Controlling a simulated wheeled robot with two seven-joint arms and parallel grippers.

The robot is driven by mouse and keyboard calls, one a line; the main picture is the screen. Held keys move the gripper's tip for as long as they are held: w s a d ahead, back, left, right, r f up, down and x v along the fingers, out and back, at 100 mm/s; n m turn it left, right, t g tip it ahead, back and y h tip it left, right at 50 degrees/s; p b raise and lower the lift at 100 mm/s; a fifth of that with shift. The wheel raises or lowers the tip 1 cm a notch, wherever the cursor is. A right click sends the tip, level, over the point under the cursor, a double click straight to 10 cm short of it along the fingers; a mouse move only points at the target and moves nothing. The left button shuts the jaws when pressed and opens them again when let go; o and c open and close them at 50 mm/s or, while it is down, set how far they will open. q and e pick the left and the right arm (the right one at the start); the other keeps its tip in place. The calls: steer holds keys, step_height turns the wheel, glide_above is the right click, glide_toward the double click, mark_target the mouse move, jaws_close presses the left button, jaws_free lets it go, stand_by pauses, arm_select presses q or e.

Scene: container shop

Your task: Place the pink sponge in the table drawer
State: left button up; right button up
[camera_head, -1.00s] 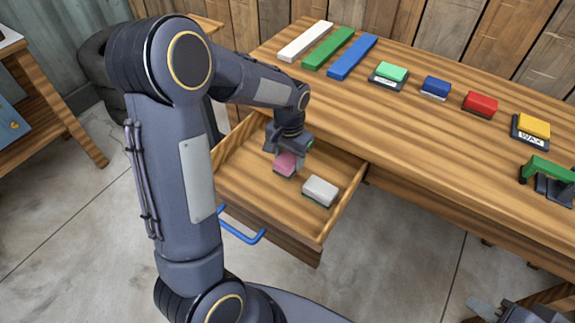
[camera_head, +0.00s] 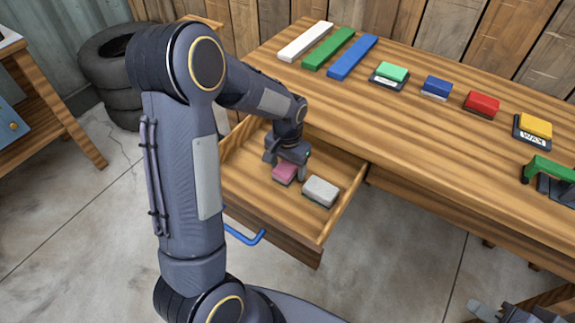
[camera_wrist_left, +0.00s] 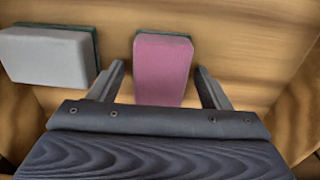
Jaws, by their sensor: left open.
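The pink sponge (camera_head: 285,173) lies in the open table drawer (camera_head: 262,204), to the left of a grey sponge (camera_head: 321,190). My left gripper (camera_head: 286,166) is in the drawer just at the pink sponge. In the left wrist view the pink sponge (camera_wrist_left: 162,68) lies between the two spread fingers (camera_wrist_left: 160,88), with a gap on each side. The grey sponge (camera_wrist_left: 47,55) is left of the fingers there. My right gripper (camera_head: 510,312) shows only partly at the lower right edge, and its fingers cannot be made out.
The wooden table (camera_head: 400,135) carries white, green and blue bars (camera_head: 352,57), several coloured sponges on bases and a green-handled tool (camera_head: 550,172). The drawer has a blue handle (camera_head: 243,229). Black tires (camera_head: 108,60) stand at the back left.

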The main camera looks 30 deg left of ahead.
mark_target(287, 166)
arm_select(q)
steer(key=shift+r, duration=0.55)
step_height(287, 166, up, 11)
steer(key=p, duration=0.2)
steer(key=s+d+r+n+t+h, duration=0.1)
steer(key=s+d+r+t+h, duration=0.1)
steer(key=s, duration=0.9)
steer(key=s+d+r+n+t+h, duration=0.1)
steer(key=s+d+r+t, duration=0.2)
steer(key=s, duration=0.8)
steer(key=shift+d+r+t+h, duration=0.3)
steer(key=shift+d+r+h, duration=0.05)
steer(key=shift+r+h, duration=0.1)
steer(key=shift+r, duration=0.1)
